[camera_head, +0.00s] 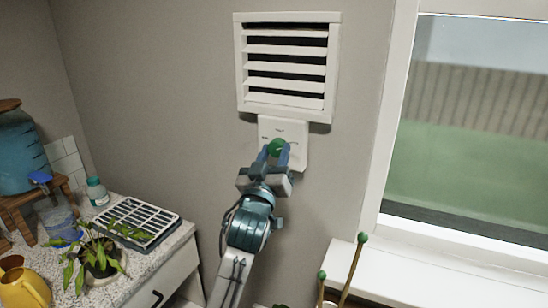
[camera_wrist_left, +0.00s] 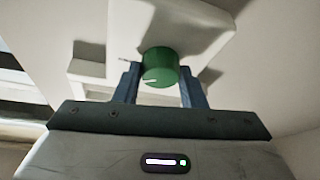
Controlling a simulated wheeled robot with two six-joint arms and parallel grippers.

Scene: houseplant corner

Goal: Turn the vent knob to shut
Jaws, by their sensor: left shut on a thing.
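The green vent knob (camera_head: 277,147) is on a white plate (camera_head: 298,160) on the wall, just under the white louvred vent (camera_head: 289,83). The vent's slats stand apart with dark gaps between them. My left gripper (camera_head: 276,153) reaches up to the plate and is shut on the knob. In the left wrist view the knob (camera_wrist_left: 160,66) sits between the two blue fingers (camera_wrist_left: 160,86), with a short white pointer line on its face. The small marks on the plate are too small to read. My right gripper is not in view.
At the left, a counter holds a slatted tray (camera_head: 135,222), a potted plant (camera_head: 99,258), a small bottle (camera_head: 97,192), a blue dispenser (camera_head: 22,152) and a yellow watering can (camera_head: 22,284). A window (camera_head: 480,120) with a white sill (camera_head: 420,272) is at the right. The wall around the plate is bare.

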